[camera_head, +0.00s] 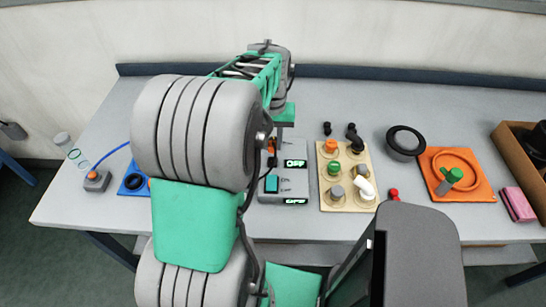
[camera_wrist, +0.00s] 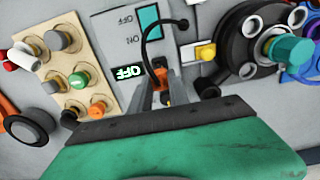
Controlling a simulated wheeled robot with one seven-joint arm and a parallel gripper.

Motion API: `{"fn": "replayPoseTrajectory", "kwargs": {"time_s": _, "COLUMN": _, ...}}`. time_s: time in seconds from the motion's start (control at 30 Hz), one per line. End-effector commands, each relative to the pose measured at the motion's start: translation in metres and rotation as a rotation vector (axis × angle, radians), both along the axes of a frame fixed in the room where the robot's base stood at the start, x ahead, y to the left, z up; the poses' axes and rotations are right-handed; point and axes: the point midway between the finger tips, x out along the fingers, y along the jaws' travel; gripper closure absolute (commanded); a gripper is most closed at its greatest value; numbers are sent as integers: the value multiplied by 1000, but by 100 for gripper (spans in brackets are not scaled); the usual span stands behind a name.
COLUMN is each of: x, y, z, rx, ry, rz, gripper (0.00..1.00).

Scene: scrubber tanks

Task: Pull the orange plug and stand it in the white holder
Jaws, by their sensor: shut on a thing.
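The orange plug (camera_wrist: 160,72) is between the fingertips of my gripper (camera_wrist: 161,84) in the wrist view, and the fingers are shut on it. A black cable (camera_wrist: 150,35) loops up from it. It is at the grey box (camera_head: 290,180) with the lit OFF displays; in the head view the plug (camera_head: 271,146) shows at the box's left edge, partly behind my arm. I cannot tell whether it is still seated in a socket. A small white block (camera_wrist: 188,54) beside a yellow piece stands right of it in the wrist view; I cannot tell if this is the white holder.
A beige board (camera_head: 325,205) with coloured caps stands right of the box. Further right are a black ring (camera_head: 406,142), an orange tray (camera_head: 485,192), a pink sponge (camera_head: 518,204) and a brown box (camera_head: 507,140). My arm hides much of the table's left middle.

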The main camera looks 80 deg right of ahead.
Motion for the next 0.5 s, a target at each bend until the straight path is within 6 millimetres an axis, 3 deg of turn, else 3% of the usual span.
{"fn": "replayPoseTrajectory", "kwargs": {"time_s": 0.37, "x": 1, "y": 1, "z": 0, "rx": 0, "ry": 0, "rz": 0, "gripper": 100}}
{"fn": "replayPoseTrajectory", "kwargs": {"time_s": 0.5, "x": 10, "y": 18, "z": 0, "rx": -3, "ry": -1, "rz": 2, "gripper": 100}}
